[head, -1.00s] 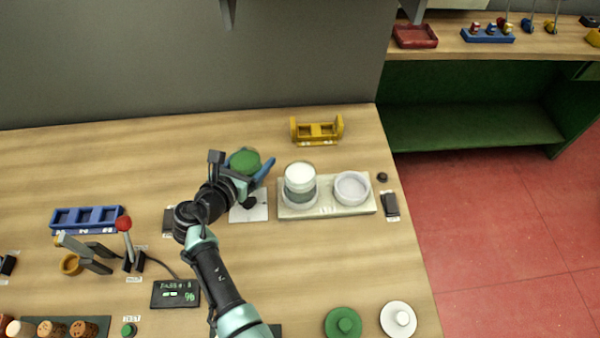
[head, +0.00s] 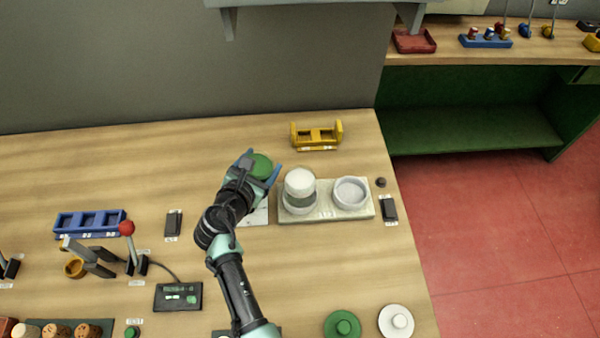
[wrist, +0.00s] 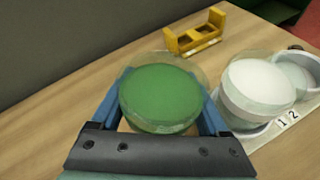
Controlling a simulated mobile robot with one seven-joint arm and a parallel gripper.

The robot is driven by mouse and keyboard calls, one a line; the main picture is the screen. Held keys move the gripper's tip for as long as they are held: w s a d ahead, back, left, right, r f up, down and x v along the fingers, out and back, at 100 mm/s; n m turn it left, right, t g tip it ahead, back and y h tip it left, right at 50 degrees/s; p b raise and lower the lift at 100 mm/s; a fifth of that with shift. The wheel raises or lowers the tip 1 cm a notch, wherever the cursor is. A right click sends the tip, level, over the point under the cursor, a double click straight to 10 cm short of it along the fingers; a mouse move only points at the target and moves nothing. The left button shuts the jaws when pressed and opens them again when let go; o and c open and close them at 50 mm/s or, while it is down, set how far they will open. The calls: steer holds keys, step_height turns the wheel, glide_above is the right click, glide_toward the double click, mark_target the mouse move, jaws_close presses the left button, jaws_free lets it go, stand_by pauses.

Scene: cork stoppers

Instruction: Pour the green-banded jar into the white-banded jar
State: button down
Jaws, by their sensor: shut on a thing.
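The green-banded jar (head: 261,166) is a clear jar showing green at its top, held between the blue fingers of my gripper (head: 262,170). In the wrist view the jar (wrist: 159,95) sits between both fingers, with its mouth toward the camera. My gripper is shut on it, left of the white-banded jar. The white-banded jar (head: 300,184) shows white in its upper part and stands upright in the left ring of a pale two-place stand (head: 327,214). It also shows at the right of the wrist view (wrist: 258,88). The stand's right ring (head: 350,193) is empty.
A yellow rack (head: 316,135) stands behind the jars. A green lid (head: 342,325) and a white lid (head: 396,321) lie at the front right. A blue rack (head: 90,222) and a red-knobbed lever (head: 127,229) are at the left. The table ends right of the stand.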

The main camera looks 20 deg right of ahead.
mark_target(266, 153)
steer(key=shift+d+r, duration=0.2)
steer(key=shift+d, duration=0.05)
steer(key=shift+m+y, duration=0.5)
steer(key=shift+m, duration=0.1)
steer(key=r+p, duration=0.5)
steer(key=shift+s+d, duration=0.25)
steer(key=shift+d, duration=0.1)
steer(key=shift+s+d+r+t, duration=0.1)
steer(key=shift+d+r+t, duration=0.05)
steer(key=shift+r+t, duration=0.2)
steer(key=shift+s+d+f+m, duration=0.1)
steer(key=shift+d+f+m, duration=0.05)
steer(key=shift+f+m, duration=0.15)
steer(key=shift+d+r+m+y, duration=0.3)
steer(key=shift+m+y, duration=0.1)
steer(key=shift+y, duration=0.1)
steer(key=shift+s+d+r+m+t+y, duration=0.15)
steer(key=shift+r+m+t+y, duration=0.15)
steer(key=shift+r+m+t, duration=0.15)
steer(key=shift+f+m+y+b, duration=0.4)
steer(key=shift+f+m+b, duration=0.05)
steer(key=shift+m+b, duration=0.1)
steer(key=shift+r+m+t+y, duration=0.6)
steer(key=shift+r+m+t, duration=0.2)
steer(key=shift+m, duration=0.4)
stand_by(1.6)
